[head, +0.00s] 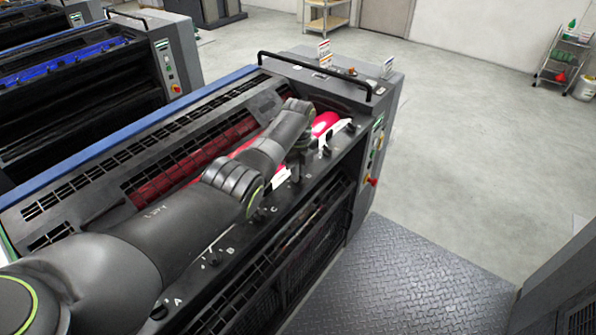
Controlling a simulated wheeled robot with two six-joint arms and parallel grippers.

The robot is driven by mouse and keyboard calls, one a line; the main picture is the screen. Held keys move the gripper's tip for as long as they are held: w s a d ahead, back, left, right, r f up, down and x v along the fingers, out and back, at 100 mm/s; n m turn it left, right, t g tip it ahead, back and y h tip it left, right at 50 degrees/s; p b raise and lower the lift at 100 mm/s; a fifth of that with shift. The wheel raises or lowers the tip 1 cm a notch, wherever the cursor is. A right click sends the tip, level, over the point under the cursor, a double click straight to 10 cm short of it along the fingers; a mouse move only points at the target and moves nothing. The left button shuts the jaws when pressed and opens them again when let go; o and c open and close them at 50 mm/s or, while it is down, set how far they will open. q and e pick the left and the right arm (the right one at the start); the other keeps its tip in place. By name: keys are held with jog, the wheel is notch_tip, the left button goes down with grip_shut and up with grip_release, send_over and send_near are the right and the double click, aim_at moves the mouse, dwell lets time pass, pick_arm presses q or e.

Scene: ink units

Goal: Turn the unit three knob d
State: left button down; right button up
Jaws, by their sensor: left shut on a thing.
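The ink unit (195,130) in front of me is a dark grey machine with red ink on its roller (325,122). A row of small black knobs runs along its near edge, with white letters; A, B and C can be read. Knob A (159,312) is at the lower left and knob B (212,259) lies further up the row. My left gripper (297,176) points down at the row beyond the letter C, where knob d would be. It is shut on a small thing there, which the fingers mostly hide. My right gripper is not in view.
A black handrail (314,74) and a side panel with buttons (376,140) stand at the unit's far end. A tread-plate step (400,285) lies at the right. Another unit with blue ink (65,73) is at upper left. Open floor lies beyond.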

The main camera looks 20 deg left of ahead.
pick_arm(q)
jog(key=n, duration=0.4)
jog(key=shift+n, duration=0.3)
jog(key=n, duration=0.4)
jog(key=shift+w+n+p, duration=0.15)
jog(key=shift+n+p, duration=0.15)
jog(key=shift+p, duration=0.05)
jog(key=n, duration=0.4)
jog(key=shift+w+n, duration=0.15)
jog(key=shift+n, duration=1.85)
jog(key=shift+a+r, duration=0.1)
jog(key=c, duration=1.5)
grip_release()
